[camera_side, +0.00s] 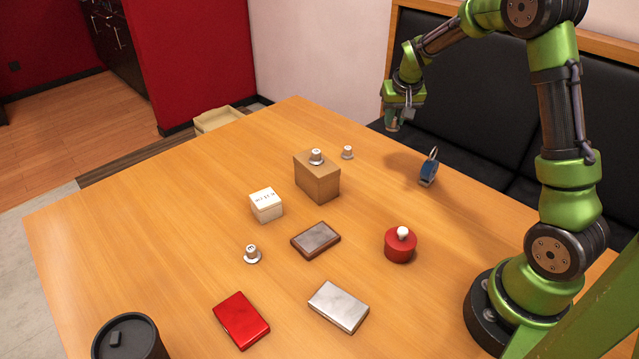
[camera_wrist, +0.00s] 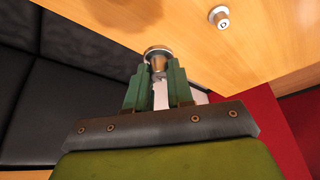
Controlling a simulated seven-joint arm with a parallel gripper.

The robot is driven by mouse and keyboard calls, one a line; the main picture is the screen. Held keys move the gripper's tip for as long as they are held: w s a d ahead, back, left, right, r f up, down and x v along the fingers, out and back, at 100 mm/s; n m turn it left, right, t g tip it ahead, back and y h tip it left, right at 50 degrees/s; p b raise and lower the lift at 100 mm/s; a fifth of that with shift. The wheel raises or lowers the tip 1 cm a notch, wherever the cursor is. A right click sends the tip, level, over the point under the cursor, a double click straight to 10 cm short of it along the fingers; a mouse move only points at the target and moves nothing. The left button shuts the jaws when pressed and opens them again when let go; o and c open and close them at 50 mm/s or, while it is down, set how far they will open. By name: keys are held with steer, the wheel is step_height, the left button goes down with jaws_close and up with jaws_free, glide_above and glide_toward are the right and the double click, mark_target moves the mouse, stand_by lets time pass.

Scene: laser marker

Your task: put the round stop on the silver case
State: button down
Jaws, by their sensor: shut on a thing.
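My gripper (camera_side: 402,118) is raised above the back of the table, near the black bench. In the wrist view my gripper (camera_wrist: 160,75) is shut on a small stop (camera_wrist: 157,54) with a pale round rim and a darker knob. Any marking on it is hidden. The silver case (camera_side: 338,306) lies flat and closed at the table's front, far from my gripper, with nothing on top. Similar white stops stand on the brown box (camera_side: 316,157), on the table behind it (camera_side: 347,152), and at the left (camera_side: 251,254). One marked stop shows in the wrist view (camera_wrist: 219,16).
A brown box (camera_side: 318,182), white box (camera_side: 266,205), brown-edged case (camera_side: 316,239), red case (camera_side: 241,320) and red round pot (camera_side: 401,245) stand around the table. A blue padlock-like thing (camera_side: 428,170) is at right, a black canister (camera_side: 130,340) at front left.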

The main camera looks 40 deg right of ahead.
steer(key=a+n+t+y, duration=0.15)
steer(key=a+n, duration=0.45)
steer(key=a, duration=1)
steer(key=n+g+y, duration=0.6)
steer(key=n+g, duration=0.1)
steer(key=n, duration=1.7)
glide_above(336, 309)
steer(key=d, duration=0.2)
steer(key=shift+h, duration=0.35)
steer(key=shift+w+a+f, duration=0.1)
steer(key=shift+w+f, duration=0.05)
steer(key=shift+f, duration=2.05)
steer(key=shift+w+a+f, duration=0.1)
steer(key=shift+f, duration=2.05)
steer(key=shift+f, duration=0.15)
steer(key=c, duration=1)
jaws_free()
